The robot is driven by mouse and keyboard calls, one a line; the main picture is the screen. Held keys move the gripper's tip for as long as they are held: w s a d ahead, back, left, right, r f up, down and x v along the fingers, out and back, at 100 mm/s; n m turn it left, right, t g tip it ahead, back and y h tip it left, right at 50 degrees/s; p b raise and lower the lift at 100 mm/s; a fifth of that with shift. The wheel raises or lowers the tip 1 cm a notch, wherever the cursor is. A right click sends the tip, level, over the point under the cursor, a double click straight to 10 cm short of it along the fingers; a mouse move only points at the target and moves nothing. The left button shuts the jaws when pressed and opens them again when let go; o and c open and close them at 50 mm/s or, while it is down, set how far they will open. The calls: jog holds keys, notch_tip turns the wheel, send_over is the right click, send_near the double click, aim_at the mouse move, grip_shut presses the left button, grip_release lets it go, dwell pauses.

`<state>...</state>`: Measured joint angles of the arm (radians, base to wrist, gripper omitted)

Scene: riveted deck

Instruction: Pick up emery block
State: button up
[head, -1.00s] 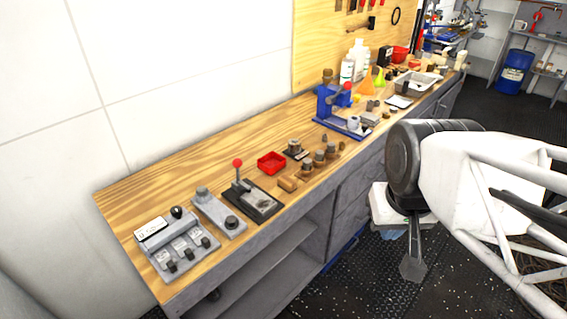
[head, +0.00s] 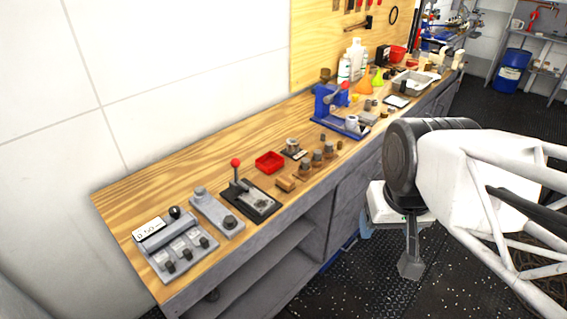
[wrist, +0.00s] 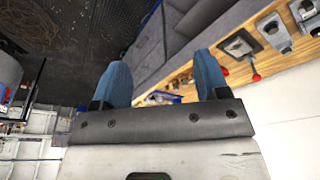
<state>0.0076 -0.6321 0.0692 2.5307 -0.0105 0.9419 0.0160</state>
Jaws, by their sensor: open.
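A small tan block (head: 286,183) lies near the front edge of the wooden workbench (head: 262,128), in front of the red tray. It may be the emery block, but I cannot be sure at this size. My gripper (wrist: 161,78) shows in the wrist view with its two blue fingers spread wide apart and nothing between them. In the head view my arm hangs off the front of the bench at the right, apart from the block.
A red tray (head: 269,162), a black lever tool (head: 250,201), a grey switch box (head: 176,247) and a blue press (head: 337,112) stand on the bench. Several small metal-topped pieces stand beside the block. The bench's back left strip is clear.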

jog(key=w+a+n, duration=0.2)
jog(key=w, duration=0.9)
jog(key=n+g, duration=0.3)
jog(key=n, duration=0.4)
send_over(284, 179)
jog(key=f, duration=1.7)
jog(key=shift+s+d+f, duration=0.2)
jog(key=shift+s+d, duration=0.1)
jog(key=shift+s, duration=0.1)
jog(key=shift+w+a+f, duration=0.25)
jog(key=shift+f, duration=0.15)
jog(key=shift+f, duration=1.25)
jog(key=shift+w+f, duration=0.2)
jog(key=shift+f, duration=2.4)
